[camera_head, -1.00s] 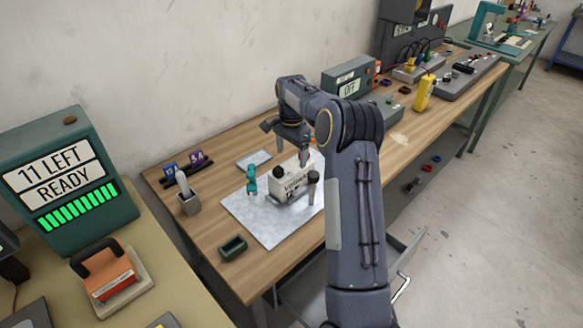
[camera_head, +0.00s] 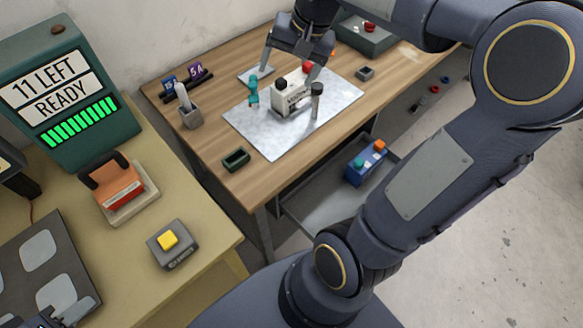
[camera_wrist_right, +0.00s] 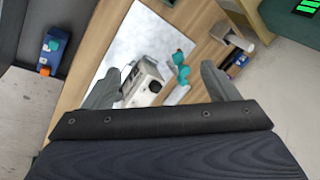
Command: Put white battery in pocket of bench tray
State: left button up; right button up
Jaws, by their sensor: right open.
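In the right wrist view the box (camera_wrist_right: 146,82) and a teal clamp-like piece (camera_wrist_right: 181,72) show between the open fingers. My left gripper (camera_head: 52,318) is only partly in view at the bottom left.
A small green tray (camera_head: 236,160) and a grey cup (camera_head: 190,117) stand on the wooden bench near the mat. An open drawer below holds a blue box (camera_head: 365,165) with orange and teal knobs. A yellow-button unit (camera_head: 171,245) sits on the nearer table.

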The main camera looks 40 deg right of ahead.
jog(key=s+a+f+n+t+y, duration=0.1)
jog(key=s+a+f+n, duration=0.2)
jog(key=s+a, duration=0.3)
jog(key=s+a+f+n+t, duration=0.1)
jog(key=s+a+f+n, duration=0.2)
jog(key=s+a, duration=0.3)
jog(key=s+n, duration=0.1)
jog(key=s, duration=0.4)
jog(key=shift+a+f+y, duration=0.2)
jog(key=shift+y, duration=0.2)
